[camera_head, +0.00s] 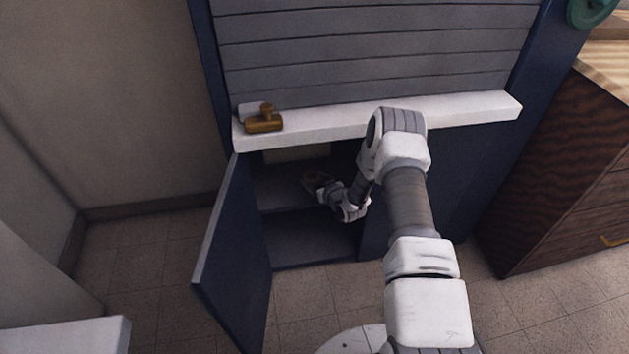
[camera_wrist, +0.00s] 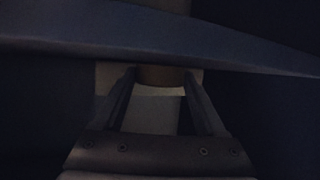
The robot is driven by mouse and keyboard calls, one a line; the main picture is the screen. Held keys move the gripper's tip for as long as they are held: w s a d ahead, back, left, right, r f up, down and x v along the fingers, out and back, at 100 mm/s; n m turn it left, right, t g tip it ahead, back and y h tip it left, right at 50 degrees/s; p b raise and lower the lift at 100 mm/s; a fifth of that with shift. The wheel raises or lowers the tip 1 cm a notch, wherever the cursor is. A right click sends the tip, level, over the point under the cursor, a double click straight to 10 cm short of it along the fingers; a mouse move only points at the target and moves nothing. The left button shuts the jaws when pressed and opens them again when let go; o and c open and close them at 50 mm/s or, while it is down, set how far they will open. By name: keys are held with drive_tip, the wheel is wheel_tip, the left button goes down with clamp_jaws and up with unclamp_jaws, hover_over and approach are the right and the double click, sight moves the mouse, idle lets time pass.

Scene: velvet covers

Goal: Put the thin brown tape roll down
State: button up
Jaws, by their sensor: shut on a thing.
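My gripper (camera_head: 318,183) reaches into the open compartment of the blue cabinet, over its upper shelf (camera_head: 280,192). In the wrist view my gripper (camera_wrist: 160,78) is shut on the thin brown tape roll (camera_wrist: 160,76), which sits between the fingertips. The roll shows only as a small dark brownish patch (camera_head: 312,175) in the head view. The picture is too dark to tell whether the roll touches the shelf.
A pale box-like thing (camera_head: 298,153) stands inside the compartment, behind the gripper. The blue door (camera_head: 238,250) hangs open on the left. A white ledge (camera_head: 350,124) above the opening bears a brown wooden-looking object (camera_head: 264,120). The lower compartment (camera_head: 305,237) looks empty.

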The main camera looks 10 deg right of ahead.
drive_tip(key=shift+f, duration=0.1)
drive_tip(key=o, duration=1.3)
drive_tip(key=shift+s+d+r, duration=0.1)
drive_tip(key=shift+s+r, duration=0.15)
drive_tip(key=shift+r, duration=0.05)
drive_tip(key=shift+p+v, duration=2.4)
drive_tip(key=shift+v, duration=3.3)
